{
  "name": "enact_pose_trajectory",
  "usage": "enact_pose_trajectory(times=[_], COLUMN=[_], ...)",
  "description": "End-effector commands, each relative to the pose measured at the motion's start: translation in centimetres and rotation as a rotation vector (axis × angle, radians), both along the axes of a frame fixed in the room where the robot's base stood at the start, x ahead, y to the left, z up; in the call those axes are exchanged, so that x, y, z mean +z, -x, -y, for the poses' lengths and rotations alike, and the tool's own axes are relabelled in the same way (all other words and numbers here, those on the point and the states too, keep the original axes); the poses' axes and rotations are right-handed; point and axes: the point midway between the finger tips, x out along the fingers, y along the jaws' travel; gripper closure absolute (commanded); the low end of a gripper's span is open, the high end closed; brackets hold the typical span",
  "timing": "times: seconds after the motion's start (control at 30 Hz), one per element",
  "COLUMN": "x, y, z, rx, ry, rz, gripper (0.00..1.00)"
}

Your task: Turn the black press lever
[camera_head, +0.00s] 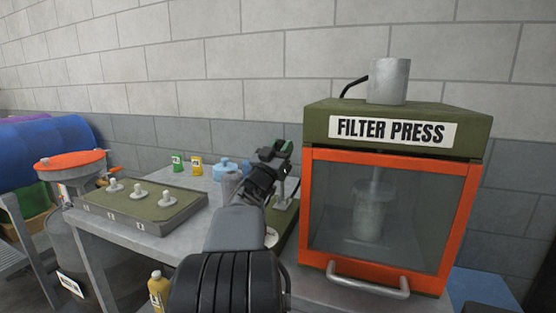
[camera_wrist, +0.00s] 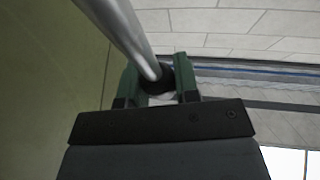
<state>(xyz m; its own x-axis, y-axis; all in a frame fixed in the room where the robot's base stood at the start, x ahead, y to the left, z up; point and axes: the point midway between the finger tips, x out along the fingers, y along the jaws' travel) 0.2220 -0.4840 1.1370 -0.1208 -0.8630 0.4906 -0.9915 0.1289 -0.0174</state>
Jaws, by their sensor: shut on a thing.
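In the wrist view a bare metal rod (camera_wrist: 128,33) comes in from the top left and ends at a dark knob (camera_wrist: 170,78) between the green fingers of my gripper (camera_wrist: 159,78). The fingers are shut on this knob of the lever. In the head view my gripper (camera_head: 281,150) is just left of the filter press (camera_head: 318,125), above a small green stand. My own wrist and arm hide most of the lever there. A black curved rod (camera_head: 354,86) sticks out beside the grey cylinder on top of the press.
The press has an orange-framed clear door (camera_head: 310,215) with a metal handle (camera_head: 368,282). Left on the bench are a green panel (camera_head: 140,205) with several white knobs, small green and yellow containers, and blue items. An orange-lidded drum stands at far left.

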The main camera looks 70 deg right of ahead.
Motion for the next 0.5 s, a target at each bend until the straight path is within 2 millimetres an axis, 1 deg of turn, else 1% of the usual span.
enact_pose_trajectory(times=[0.03,0.5], x=[-0.41,-0.11], y=[0.04,-0.04], z=[-0.13,-0.4], rx=[-0.001,0.0], ry=[0.007,0.024], rz=[0.0,0.0], gripper=[1.0,1.0])
